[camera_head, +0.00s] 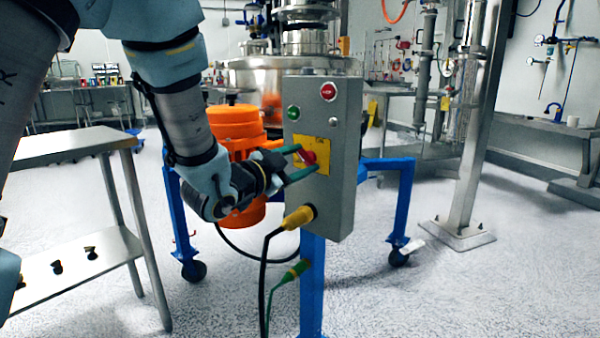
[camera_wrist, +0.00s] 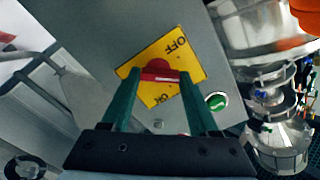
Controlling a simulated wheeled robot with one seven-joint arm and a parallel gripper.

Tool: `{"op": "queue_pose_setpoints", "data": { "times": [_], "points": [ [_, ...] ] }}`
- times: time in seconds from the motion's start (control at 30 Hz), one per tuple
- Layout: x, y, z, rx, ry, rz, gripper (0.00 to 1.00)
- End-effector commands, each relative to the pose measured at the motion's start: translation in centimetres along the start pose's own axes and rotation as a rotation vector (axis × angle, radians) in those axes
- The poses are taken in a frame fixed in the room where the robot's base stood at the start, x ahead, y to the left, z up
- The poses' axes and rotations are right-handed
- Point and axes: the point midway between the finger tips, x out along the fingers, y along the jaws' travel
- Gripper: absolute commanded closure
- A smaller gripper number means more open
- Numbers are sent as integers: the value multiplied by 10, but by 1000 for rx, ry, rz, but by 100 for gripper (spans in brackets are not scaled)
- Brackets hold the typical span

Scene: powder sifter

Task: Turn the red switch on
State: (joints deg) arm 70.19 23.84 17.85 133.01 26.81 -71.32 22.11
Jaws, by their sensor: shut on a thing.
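The red switch (camera_head: 308,157) is a rotary knob on a yellow plate (camera_head: 322,145), on the front of a grey control box (camera_head: 345,180). In the wrist view the red knob (camera_wrist: 158,72) sits between the two green fingers of my gripper (camera_wrist: 160,78). The yellow plate (camera_wrist: 193,68) reads OFF at its upper right and ON at its lower left there. In the head view my gripper (camera_head: 306,162) reaches the box from the left, shut on the knob. The fingers hide part of the knob and plate, and I cannot tell the knob's exact setting.
A green button (camera_head: 293,113) and red button (camera_head: 328,91) sit above the plate. A yellow plug (camera_head: 298,217) with a cable juts out below. An orange motor (camera_head: 236,123) stands behind my gripper, and a steel table (camera_head: 75,143) is at left.

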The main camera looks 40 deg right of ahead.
Motion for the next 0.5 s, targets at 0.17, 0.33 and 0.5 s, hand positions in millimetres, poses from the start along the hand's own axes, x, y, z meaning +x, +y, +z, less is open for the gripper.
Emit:
{"op": "queue_pose_setpoints", "data": {
  "times": [0.17, 0.33, 0.5],
  "points": [
    [-1, 4, 4, 166, 1, 0, 95],
    [-1, 5, 4, 328, 1, -1, 95],
    [-1, 5, 4, 488, 1, -1, 95]
  ]
}}
